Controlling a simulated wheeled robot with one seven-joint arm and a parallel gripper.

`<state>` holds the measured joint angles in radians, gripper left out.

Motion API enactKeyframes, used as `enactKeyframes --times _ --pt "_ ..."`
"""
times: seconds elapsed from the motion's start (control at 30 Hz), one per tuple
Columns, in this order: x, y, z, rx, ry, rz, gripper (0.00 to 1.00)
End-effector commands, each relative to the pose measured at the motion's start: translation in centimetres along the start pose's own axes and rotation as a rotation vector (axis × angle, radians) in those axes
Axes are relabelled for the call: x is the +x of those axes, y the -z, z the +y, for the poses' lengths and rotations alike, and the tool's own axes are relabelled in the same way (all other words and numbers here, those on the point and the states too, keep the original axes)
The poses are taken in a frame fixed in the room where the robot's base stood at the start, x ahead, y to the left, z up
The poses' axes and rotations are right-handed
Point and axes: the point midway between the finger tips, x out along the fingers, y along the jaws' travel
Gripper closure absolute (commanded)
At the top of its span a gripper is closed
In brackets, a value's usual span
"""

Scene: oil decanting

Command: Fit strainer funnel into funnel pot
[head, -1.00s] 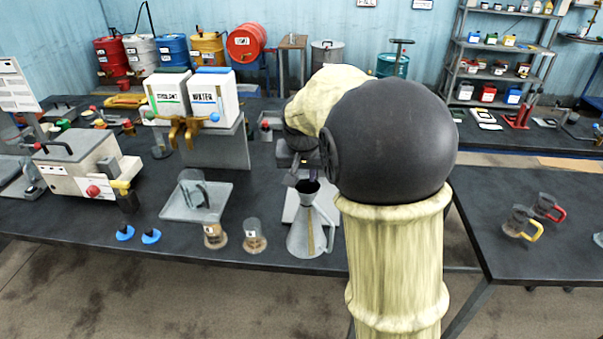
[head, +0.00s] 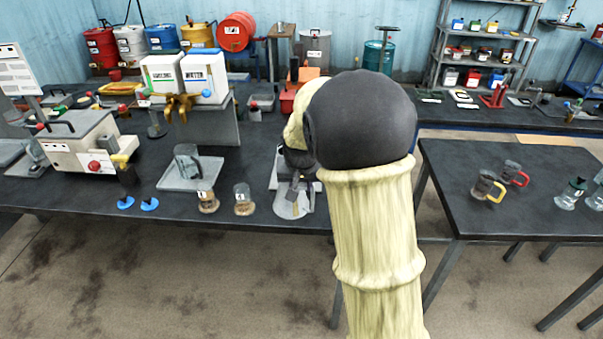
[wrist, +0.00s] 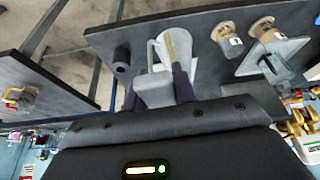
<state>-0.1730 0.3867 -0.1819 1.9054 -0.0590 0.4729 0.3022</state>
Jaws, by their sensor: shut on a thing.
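The funnel pot (head: 291,207) is a grey metal can with a yellow strip on its side. It stands near the front edge of the dark bench in the head view. In the wrist view the funnel pot (wrist: 179,44) lies just beyond the fingertips, with its handle on the left. My gripper (wrist: 160,88) is shut on a pale grey tapered piece, which I take as the strainer funnel (wrist: 153,93). My gripper (head: 295,185) is right over the pot's top in the head view. The pot's mouth is hidden, so I cannot tell how far the funnel sits in it.
Two small glass jars (head: 243,200) stand left of the pot. A grey tray (head: 176,184) with a clear jug is farther left. A dispenser stand (head: 207,124) with two white tanks is behind. A separate table (head: 455,215) with mugs is on the right.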

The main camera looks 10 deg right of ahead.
Motion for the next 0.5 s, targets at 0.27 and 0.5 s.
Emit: enactKeyframes --times 0.27,0.5 --pt "5.0 -1.7 0.2 -0.035 0.008 -0.003 0.96" --pt "10.8 -4.7 0.7 -0.078 0.022 -0.007 0.96"
